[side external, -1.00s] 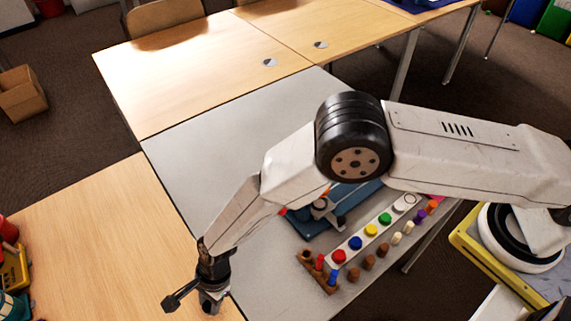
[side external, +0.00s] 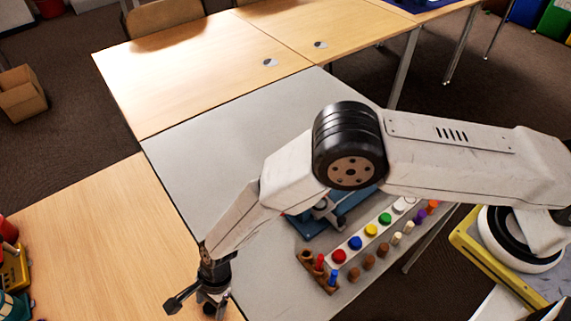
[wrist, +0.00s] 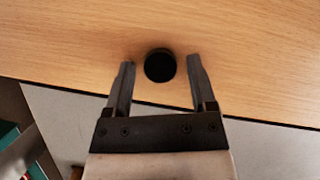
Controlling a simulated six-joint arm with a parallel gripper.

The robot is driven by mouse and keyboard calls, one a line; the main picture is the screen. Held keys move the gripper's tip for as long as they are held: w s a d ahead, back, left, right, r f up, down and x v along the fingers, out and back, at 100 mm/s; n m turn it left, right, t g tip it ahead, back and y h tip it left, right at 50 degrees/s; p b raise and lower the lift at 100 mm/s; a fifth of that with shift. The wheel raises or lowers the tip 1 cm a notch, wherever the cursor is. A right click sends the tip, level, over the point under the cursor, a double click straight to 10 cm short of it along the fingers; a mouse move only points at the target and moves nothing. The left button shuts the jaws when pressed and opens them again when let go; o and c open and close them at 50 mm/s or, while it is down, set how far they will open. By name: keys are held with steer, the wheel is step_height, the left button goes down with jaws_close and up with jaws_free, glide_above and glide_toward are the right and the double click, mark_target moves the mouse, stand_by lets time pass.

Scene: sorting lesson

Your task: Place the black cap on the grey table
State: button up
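The black cap (wrist: 160,66) lies on the wooden table (wrist: 60,45) in the wrist view, close to that table's edge. My gripper (wrist: 160,75) is open, with one finger on each side of the cap and a gap visible on both sides. In the side external view my gripper (side external: 195,306) is low over the wooden table's right edge, and the cap cannot be made out there. The grey table (side external: 200,140) adjoins the wooden table; it also shows in the wrist view (wrist: 270,145).
On the grey table are a blue tray (side external: 305,228), a white strip with coloured caps (side external: 356,243) and a brown rack (side external: 318,270). The left part of the grey table is bare. Light wooden tables (side external: 190,75) stand behind it.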

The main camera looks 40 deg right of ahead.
steer(key=shift+r, duration=0.15)
steer(key=v, duration=0.7)
steer(key=shift+r, duration=0.3)
steer(key=shift+d, duration=0.1)
stand_by(0.4)
